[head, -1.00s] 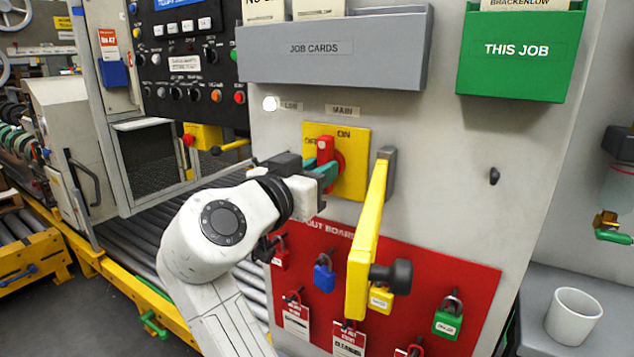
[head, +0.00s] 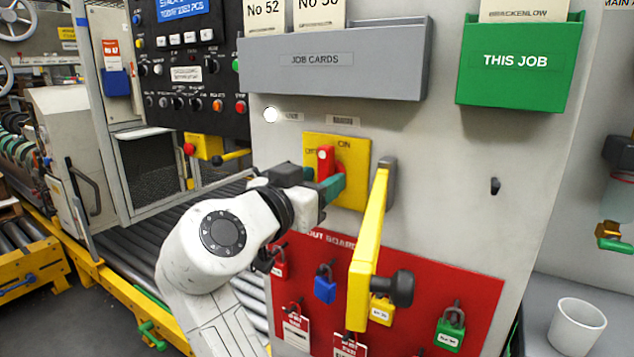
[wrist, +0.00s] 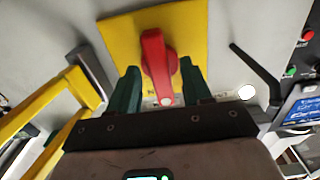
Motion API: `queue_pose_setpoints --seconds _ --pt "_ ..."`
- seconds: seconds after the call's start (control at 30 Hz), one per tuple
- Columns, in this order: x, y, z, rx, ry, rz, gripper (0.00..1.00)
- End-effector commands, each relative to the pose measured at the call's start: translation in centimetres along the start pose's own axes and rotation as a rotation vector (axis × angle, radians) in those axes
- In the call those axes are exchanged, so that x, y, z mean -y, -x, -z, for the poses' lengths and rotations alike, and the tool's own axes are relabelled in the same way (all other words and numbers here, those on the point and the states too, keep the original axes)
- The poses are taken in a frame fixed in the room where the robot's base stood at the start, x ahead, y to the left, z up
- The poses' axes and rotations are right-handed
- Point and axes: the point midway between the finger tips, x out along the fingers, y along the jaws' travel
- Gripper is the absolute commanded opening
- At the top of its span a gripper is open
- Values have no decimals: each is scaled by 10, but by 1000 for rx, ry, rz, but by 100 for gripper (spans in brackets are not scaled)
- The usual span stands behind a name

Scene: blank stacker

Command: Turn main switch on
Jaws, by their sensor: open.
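The main switch is a red rotary handle (head: 325,160) on a yellow plate (head: 355,195) on the grey panel. In the head view the handle stands near upright, on the OFF side of the plate, left of the word ON. My gripper (head: 327,188) is at the switch, its green fingers close to the handle. In the wrist view, the red handle (wrist: 157,65) lies between the two open fingers of my gripper (wrist: 161,90), with visible gaps on both sides. My gripper partly hides the lower left of the plate in the head view.
A yellow lever arm (head: 368,245) with a black knob sticks out just right of the switch. Below is a red lockout board (head: 460,275) with padlocks and tags. A grey job card holder (head: 335,75) is above. A white round lamp (head: 270,115) is upper left.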

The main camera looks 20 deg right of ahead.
Motion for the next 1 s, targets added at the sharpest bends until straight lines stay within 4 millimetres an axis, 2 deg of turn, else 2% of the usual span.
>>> queue_pose_setpoints --seconds 0.17,0.6,0.8,1.0 --pt "1 12 1 0 0 2 49" --pt "1 90 0 0 0 3 49" --pt "0 106 -1 1 0 1 49" --pt "0 108 -1 1 0 0 49"
